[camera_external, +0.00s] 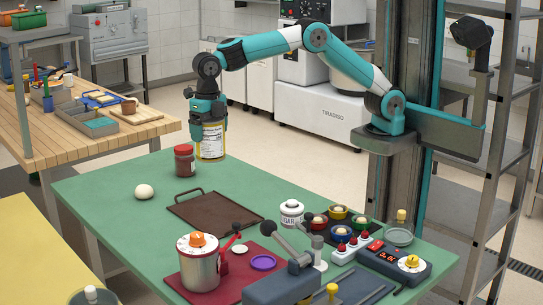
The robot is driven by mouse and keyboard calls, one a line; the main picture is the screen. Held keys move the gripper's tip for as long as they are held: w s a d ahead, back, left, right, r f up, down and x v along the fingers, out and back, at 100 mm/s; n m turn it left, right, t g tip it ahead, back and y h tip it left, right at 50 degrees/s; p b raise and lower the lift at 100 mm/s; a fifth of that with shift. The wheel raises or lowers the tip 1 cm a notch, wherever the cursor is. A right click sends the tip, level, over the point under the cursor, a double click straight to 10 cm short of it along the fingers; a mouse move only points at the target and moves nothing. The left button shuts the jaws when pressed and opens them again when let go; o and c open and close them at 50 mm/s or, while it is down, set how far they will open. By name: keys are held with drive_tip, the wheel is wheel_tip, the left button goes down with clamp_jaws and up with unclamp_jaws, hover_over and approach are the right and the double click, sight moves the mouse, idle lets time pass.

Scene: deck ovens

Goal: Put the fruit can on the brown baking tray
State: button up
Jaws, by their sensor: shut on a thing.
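My gripper (206,113) points down and is shut on the fruit can (211,141), a can with a yellow and white label. It holds the can upright near the far left part of the green table. The can looks raised above the surface, though its exact height is hard to judge. Nothing lies on the tray.
A dark red jar (184,160) stands just left of the can. A dough ball (144,191) sits left of the tray. A white sugar jar (291,212), small coloured bowls (337,213) and a steel pot with an orange knob (199,262) stand to the right and front.

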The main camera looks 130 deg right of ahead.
wheel_tip(320, 180, down, 17)
drive_tip(key=shift+f+p, duration=0.2)
drive_tip(key=shift+p, duration=0.9)
drive_tip(key=shift+f, duration=0.1)
